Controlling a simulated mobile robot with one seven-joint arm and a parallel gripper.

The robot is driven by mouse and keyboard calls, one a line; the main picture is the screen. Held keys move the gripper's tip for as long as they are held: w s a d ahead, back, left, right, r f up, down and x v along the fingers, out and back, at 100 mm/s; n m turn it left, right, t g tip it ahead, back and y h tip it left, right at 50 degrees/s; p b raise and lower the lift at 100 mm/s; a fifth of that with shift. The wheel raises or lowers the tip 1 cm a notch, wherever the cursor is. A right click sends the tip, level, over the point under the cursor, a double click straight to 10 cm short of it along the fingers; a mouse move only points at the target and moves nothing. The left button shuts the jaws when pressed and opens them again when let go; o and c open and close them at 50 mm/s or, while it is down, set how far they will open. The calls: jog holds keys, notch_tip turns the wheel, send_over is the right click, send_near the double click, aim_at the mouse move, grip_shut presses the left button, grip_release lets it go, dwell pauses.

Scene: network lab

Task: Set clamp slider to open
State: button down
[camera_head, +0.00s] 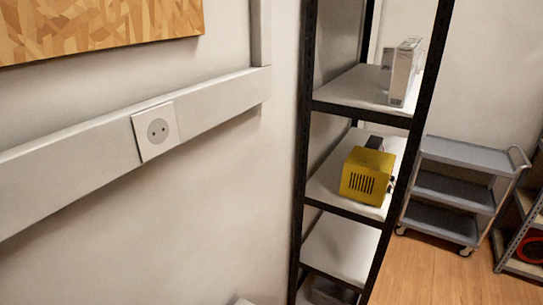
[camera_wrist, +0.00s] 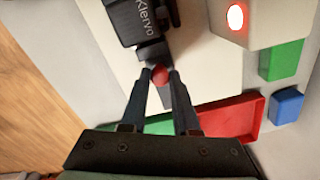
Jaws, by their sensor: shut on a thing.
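In the wrist view, a black device marked "Klervo" (camera_wrist: 135,25) stands on a pale plate at the top. A small red knob (camera_wrist: 160,74) sits at its lower end, with a grey strip below it; I take this knob to be the clamp slider. My gripper (camera_wrist: 160,82) has its two dark fingertips on either side of the red knob and is shut on it. The fingers hide the knob's sides, and I cannot tell the slider's position. Neither the device nor my gripper shows in the head view.
In the wrist view, a pale box with a lit red button (camera_wrist: 235,17) is at upper right. A red tray (camera_wrist: 240,112), green block (camera_wrist: 286,61) and blue block (camera_wrist: 286,106) lie right. The head view shows a black-framed shelf (camera_head: 341,108), a yellow device (camera_head: 366,181) and a cart (camera_head: 455,187).

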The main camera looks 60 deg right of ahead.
dwell(0.8)
jog(key=d, duration=0.3)
jog(key=shift+w+d, duration=0.15)
jog(key=c, duration=0.7)
grip_release()
jog(key=shift+d, duration=0.1)
jog(key=shift+o, duration=0.2)
jog(key=shift+r, duration=0.2)
notch_tip(320, 180, up, 13)
jog(key=shift+f+b, duration=0.15)
jog(key=shift+b, duration=0.15)
jog(key=shift+w, duration=0.1)
